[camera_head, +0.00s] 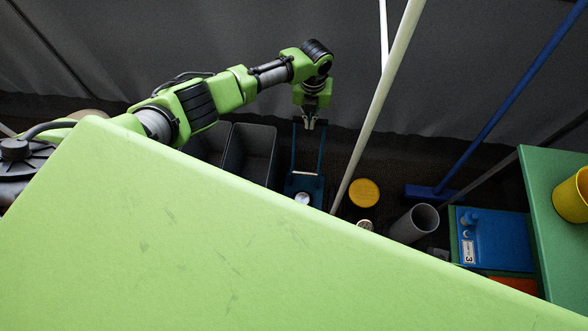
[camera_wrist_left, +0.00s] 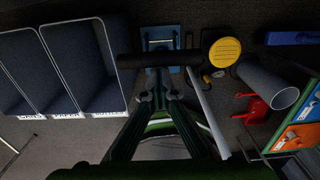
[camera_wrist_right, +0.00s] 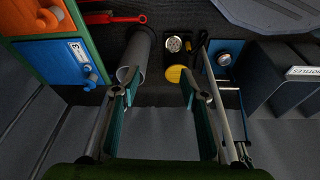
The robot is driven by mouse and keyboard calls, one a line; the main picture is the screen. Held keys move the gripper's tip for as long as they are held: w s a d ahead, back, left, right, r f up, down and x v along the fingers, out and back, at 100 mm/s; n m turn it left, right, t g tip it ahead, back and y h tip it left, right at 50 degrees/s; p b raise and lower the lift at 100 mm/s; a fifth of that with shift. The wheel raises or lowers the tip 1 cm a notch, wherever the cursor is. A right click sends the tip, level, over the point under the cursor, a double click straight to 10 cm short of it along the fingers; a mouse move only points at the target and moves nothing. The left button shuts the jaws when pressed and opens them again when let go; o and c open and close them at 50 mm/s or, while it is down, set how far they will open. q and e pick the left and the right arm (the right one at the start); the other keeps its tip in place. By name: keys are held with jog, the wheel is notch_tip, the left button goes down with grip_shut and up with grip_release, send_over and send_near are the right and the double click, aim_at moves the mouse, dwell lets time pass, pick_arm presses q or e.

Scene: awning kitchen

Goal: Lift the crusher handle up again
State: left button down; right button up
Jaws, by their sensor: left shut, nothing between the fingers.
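The crusher (camera_head: 304,188) is a blue device standing low between the grey bins and the white pole. Its two blue lever arms (camera_head: 295,150) reach from the base toward the dark curtain. In the left wrist view its black handle bar (camera_wrist_left: 156,60) lies crosswise in front of the blue base (camera_wrist_left: 160,34). My left gripper (camera_head: 308,124) is shut and empty near the far end of the lever arms. In its wrist view the fingertips (camera_wrist_left: 158,98) point at the bar; contact cannot be told. My right gripper (camera_wrist_right: 162,92) is open and empty, and the crusher (camera_wrist_right: 223,58) shows beyond its fingers.
Grey bins (camera_head: 250,150) stand left of the crusher. A white pole (camera_head: 375,105), a yellow round lid (camera_head: 364,193) and a grey tube (camera_head: 414,222) are to its right. A large green panel (camera_head: 200,240) hides much of the near area. A blue drawer unit (camera_head: 495,240) stands farther right.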

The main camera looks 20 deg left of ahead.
jog(key=shift+r, duration=0.45)
